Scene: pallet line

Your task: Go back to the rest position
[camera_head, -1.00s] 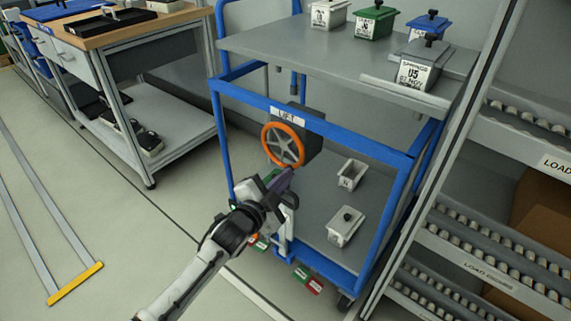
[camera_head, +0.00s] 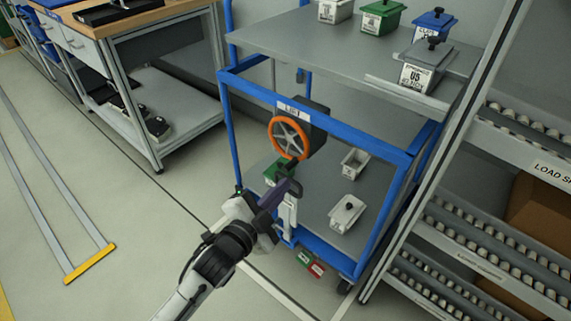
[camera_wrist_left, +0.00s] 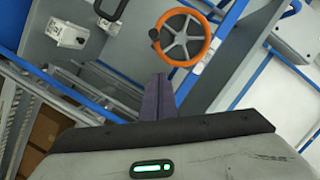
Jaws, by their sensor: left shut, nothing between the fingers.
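My left gripper (camera_head: 290,188) is shut and empty in front of the blue-framed lift cart, just below the orange handwheel (camera_head: 289,138). In the head view a small gap seems to lie between its fingertips and the wheel rim. In the left wrist view the shut purple fingers (camera_wrist_left: 157,98) point toward the wheel (camera_wrist_left: 182,37), which stands beyond them. The wheel sits on a dark box under a "LIFT" label on the cart frame (camera_head: 350,133). My right gripper is not in view.
The cart's top shelf (camera_head: 300,40) holds several small lidded bins, including a green bin (camera_head: 381,15) and a blue bin (camera_head: 435,24). Its lower shelf holds grey bins (camera_head: 346,213). A roller rack (camera_head: 480,245) stands at right, a workbench (camera_head: 150,90) at upper left.

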